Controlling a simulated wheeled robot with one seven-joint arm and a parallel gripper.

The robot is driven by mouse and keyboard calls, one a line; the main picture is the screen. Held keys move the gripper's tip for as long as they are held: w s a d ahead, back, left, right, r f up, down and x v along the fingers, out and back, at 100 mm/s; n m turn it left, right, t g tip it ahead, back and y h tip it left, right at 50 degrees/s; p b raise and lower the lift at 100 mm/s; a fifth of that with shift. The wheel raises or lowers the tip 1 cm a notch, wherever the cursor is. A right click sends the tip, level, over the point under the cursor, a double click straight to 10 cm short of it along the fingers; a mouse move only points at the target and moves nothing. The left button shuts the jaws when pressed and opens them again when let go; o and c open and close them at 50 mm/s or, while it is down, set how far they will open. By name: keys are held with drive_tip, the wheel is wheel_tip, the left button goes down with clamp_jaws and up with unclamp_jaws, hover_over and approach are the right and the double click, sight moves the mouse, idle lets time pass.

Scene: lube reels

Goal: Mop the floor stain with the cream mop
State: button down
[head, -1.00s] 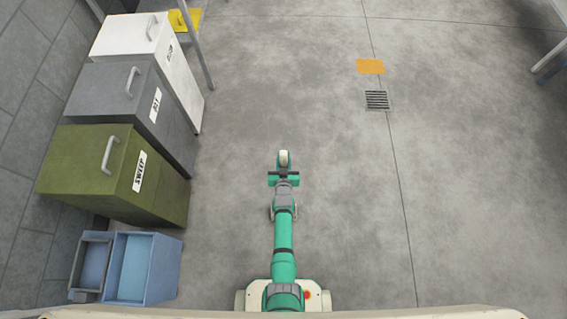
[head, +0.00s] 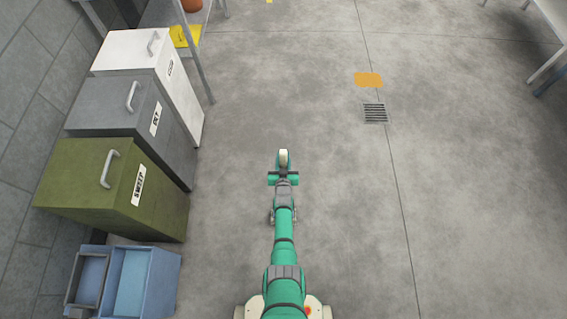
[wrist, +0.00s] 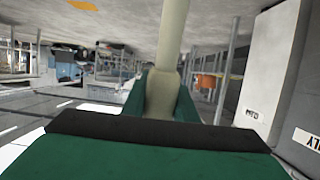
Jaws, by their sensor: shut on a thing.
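My gripper (head: 284,172) is out in front of me over bare floor, near the middle of the head view. A cream part, by its colour the mop's handle (head: 284,156), shows at its tip. In the wrist view my gripper's green fingers (wrist: 162,90) are shut on this cream handle (wrist: 172,30), which runs off the top edge. The mop's head is not in view. A flat orange patch (head: 368,80) lies on the floor ahead and to the right; I cannot tell whether it is the stain or a marking. No other clear stain shows.
A floor drain (head: 375,113) lies just nearer than the patch. Olive (head: 160,205), grey (head: 105,118) and white (head: 115,60) cabinets line the left wall, with a blue bucket (head: 130,282) nearer. Table legs (head: 547,62) stand far right. The middle floor is clear.

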drive_tip(key=x, duration=0.4)
idle(0.3)
drive_tip(key=shift+w+t, duration=0.15)
drive_tip(key=shift+t, duration=0.15)
drive_tip(key=shift+d, duration=0.15)
